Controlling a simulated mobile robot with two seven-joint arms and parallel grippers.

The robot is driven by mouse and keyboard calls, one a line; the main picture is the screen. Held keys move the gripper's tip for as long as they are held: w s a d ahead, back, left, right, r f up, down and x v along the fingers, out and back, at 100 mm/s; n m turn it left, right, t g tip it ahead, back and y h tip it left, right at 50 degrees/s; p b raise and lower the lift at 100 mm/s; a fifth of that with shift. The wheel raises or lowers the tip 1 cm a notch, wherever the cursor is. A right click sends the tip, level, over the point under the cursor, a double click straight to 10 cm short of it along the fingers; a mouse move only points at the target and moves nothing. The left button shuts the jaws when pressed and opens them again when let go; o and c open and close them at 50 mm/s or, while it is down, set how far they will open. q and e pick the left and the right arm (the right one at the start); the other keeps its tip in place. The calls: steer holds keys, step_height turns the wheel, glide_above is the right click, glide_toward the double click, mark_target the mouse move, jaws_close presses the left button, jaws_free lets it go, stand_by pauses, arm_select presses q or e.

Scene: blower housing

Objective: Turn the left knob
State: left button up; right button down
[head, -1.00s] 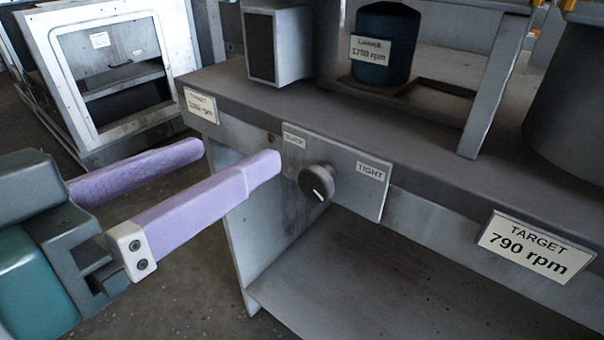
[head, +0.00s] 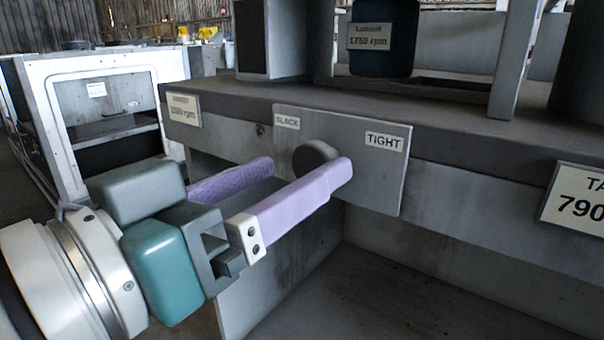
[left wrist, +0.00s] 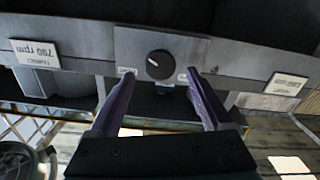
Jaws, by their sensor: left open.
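A round dark knob (head: 314,156) sits on a grey plate (head: 340,178) on the front of the bench, between the labels SLACK (head: 286,119) and TIGHT (head: 384,141). It is the only knob I see. My left gripper (head: 310,168) is open, with one purple finger on each side of the knob. The nearer finger hides its lower right part. In the left wrist view the knob (left wrist: 159,64) appears between and just beyond the fingertips (left wrist: 159,77), with a gap on both sides. A pale pointer mark shows on its face. My right gripper is out of view.
A blue-green cylinder labelled 1750 rpm (head: 380,42) stands above. A grey open-fronted cabinet (head: 100,115) is behind left. Below the plate is open space.

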mark_target(320, 162)
arm_select(q)
steer(key=shift+x, duration=1.2)
jaws_close()
